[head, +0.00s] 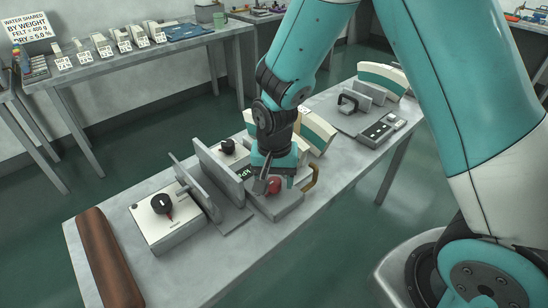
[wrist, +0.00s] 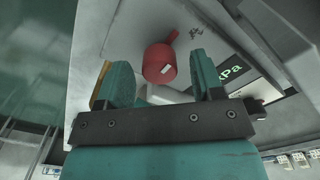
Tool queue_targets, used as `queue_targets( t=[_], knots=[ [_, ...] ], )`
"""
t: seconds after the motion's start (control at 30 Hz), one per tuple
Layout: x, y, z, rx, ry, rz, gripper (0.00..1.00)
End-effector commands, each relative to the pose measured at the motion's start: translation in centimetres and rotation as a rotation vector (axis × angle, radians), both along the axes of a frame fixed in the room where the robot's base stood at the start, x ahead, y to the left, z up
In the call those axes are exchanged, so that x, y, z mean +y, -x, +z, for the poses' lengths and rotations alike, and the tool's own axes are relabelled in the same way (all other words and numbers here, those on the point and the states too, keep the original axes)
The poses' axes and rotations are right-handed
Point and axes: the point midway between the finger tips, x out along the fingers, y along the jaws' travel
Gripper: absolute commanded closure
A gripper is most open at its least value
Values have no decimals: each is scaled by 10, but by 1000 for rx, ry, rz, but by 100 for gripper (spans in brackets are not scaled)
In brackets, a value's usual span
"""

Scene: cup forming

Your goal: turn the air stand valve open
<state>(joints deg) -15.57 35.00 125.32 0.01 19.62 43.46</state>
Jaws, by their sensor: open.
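The air stand valve is a round red knob with a short pointer handle. It sits on top of a grey block with a green kPa display. In the wrist view the red knob (wrist: 160,63) shows between my two teal fingers, its handle pointing up and right. In the head view the knob (head: 274,185) is partly hidden by my gripper (head: 267,184), which reaches down over the stand (head: 278,206). My gripper is open, with a finger on each side of the knob and visible gaps. Whether the fingertips reach down to its level is unclear.
A brass-coloured pipe (head: 312,181) rises at the stand's right. Upright grey plates (head: 218,170) and a white box with a black dial (head: 165,215) stand to the left. A brown roll (head: 108,258) lies at the table's left end.

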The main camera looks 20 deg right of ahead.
Motion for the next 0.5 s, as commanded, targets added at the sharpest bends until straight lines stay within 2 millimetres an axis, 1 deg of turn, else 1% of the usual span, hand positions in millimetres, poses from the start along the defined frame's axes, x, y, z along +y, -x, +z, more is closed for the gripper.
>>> queue_targets(
  t=[0.17,0.5],
  knots=[
    [0,-1,32,-7,-2,0,39],
    [0,-1,119,-8,-2,0,39]
  ],
)
